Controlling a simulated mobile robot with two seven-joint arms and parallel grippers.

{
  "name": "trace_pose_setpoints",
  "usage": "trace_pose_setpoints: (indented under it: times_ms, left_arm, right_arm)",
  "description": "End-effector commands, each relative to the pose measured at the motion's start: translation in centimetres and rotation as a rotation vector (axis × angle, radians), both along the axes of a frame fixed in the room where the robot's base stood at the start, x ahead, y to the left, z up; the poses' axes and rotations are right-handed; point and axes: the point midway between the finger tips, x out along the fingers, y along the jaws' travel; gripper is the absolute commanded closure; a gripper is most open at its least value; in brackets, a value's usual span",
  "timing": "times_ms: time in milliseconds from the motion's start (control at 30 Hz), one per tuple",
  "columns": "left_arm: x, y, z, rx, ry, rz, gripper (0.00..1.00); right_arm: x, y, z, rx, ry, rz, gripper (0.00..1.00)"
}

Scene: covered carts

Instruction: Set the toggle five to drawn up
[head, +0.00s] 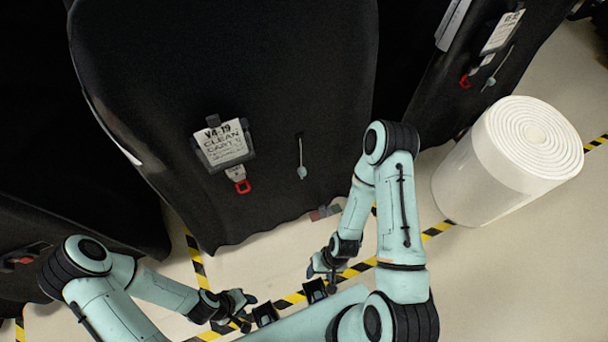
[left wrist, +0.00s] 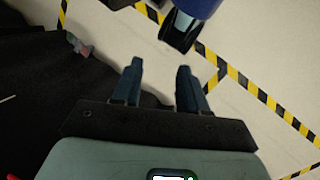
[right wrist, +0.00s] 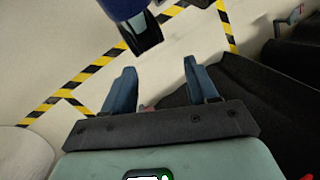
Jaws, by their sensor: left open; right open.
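A black-covered cart (head: 280,90) stands in front of me with a white label card reading "V4-19 CLEAN CART" (head: 224,145).
A red clip (head: 242,187) hangs under the label card. A second covered cart at upper right has its own card (head: 502,32), red clip (head: 464,82) and pale toggle (head: 489,84).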

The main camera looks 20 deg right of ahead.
Motion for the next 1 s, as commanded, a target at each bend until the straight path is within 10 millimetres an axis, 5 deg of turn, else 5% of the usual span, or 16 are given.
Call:
trace_pose_setpoints:
  times_ms: [300, 367, 500, 700, 1000]
  left_arm:
    - [-0.5, 0.0, -1.3, 0.001, 0.002, 0.001, 0.57]
    - [-0.9, 0.0, -2.5, 0.001, 0.002, 0.002, 0.57]
    - [-1.4, 0.0, -6.2, 0.005, -0.006, 0.007, 0.57]
    - [-1.2, 0.1, -10.2, 0.009, -0.027, 0.014, 0.57]
    - [-0.6, 0.1, -12.0, 0.014, -0.048, 0.019, 0.57]
  right_arm:
    - [1.1, -1.1, -1.3, -0.044, -0.074, 0.012, 0.45]
    - [2.6, -2.3, -2.3, -0.093, -0.169, 0.026, 0.45]
    - [9.0, -5.7, -3.2, -0.242, -0.511, 0.074, 0.45]
    - [17.5, -8.5, 1.2, -0.408, -1.011, 0.121, 0.45]
    - [20.9, -9.1, 6.0, -0.483, -1.303, 0.129, 0.45]
